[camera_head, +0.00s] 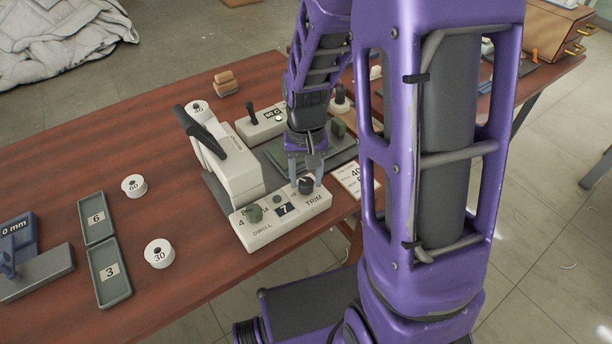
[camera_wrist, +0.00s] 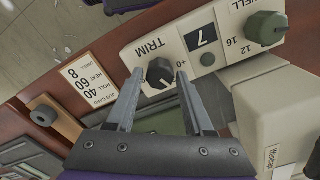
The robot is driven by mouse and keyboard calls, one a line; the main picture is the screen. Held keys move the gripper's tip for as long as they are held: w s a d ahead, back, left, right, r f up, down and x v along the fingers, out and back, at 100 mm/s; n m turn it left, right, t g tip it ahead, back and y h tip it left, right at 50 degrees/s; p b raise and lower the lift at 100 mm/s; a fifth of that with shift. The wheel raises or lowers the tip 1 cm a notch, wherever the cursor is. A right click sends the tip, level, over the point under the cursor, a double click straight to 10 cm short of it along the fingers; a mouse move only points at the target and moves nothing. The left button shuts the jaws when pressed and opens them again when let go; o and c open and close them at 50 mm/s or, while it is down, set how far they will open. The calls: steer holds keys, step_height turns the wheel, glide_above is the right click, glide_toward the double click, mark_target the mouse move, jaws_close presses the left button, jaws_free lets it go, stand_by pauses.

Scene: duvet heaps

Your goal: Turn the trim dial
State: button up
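The black trim dial (camera_head: 306,186) is on the front right of the white control panel (camera_head: 262,234), by the word TRIM. In the wrist view the trim dial (camera_wrist: 160,72) shows a pale pointer mark, with "+0" beside it. The small display (camera_wrist: 201,37) beside it reads 7. My gripper (camera_head: 306,181) points down at the dial. In the wrist view my gripper (camera_wrist: 159,73) is open, one finger on each side of the dial, with small gaps visible. How deep the fingertips reach is unclear.
A green DWELL knob (camera_head: 254,213) is on the same panel. The white press with a dark handle (camera_head: 196,130) stands behind it. A job card (camera_head: 354,178) lies to the right. White rolls (camera_head: 159,253) and grey-green trays (camera_head: 109,272) lie to the left.

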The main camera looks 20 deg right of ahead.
mark_target(306, 181)
steer(key=shift+o, duration=1.2)
steer(key=shift+r, duration=0.1)
step_height(306, 181, up, 17)
steer(key=p, duration=0.3)
steer(key=shift+r, duration=0.15)
